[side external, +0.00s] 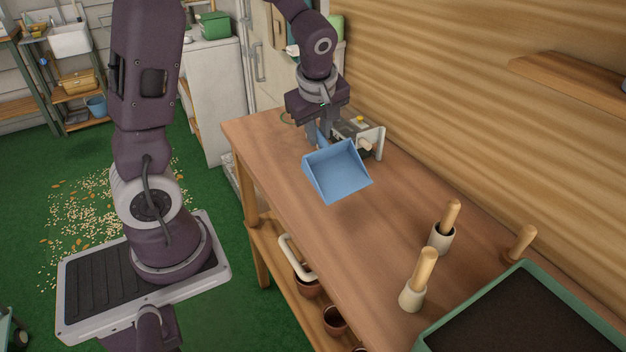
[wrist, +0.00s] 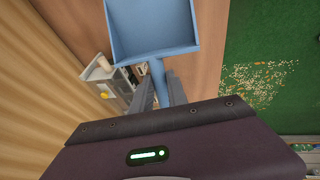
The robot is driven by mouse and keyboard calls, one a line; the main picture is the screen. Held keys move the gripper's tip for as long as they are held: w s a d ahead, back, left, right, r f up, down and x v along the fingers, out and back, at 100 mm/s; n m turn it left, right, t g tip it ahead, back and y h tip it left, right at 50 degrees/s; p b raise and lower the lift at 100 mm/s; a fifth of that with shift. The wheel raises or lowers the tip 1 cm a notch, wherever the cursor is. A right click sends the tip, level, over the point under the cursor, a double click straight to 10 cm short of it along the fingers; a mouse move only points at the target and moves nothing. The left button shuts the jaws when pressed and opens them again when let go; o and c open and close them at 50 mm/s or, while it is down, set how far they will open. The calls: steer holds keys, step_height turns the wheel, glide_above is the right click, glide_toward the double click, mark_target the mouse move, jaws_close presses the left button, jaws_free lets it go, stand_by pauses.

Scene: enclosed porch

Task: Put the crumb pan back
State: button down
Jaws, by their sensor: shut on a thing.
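The crumb pan (side external: 338,172) is a light blue dustpan with a short handle. My gripper (side external: 320,136) is shut on its handle at the far part of the wooden table (side external: 290,165). The pan appears to be held above the tabletop, its open tray facing the near side; the exact gap is hard to tell. In the wrist view the pan (wrist: 152,30) fills the top middle, and its handle runs down between the two fingers of my gripper (wrist: 158,82). The tray looks empty.
A grey box with a yellow knob (side external: 360,120) stands close behind the pan. Crumbs (side external: 85,215) lie on the green floor. The middle tabletop is clear.

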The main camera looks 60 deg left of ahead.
steer(key=s+a+n+g+h, duration=0.1)
steer(key=s+a+n+h, duration=0.1)
steer(key=s+a+n, duration=0.6)
steer(key=shift+n, duration=0.3)
steer(key=x, duration=0.9)
steer(key=shift+d+f, duration=0.25)
steer(key=shift+f, duration=0.1)
steer(key=c, duration=1.3)
jaws_free()
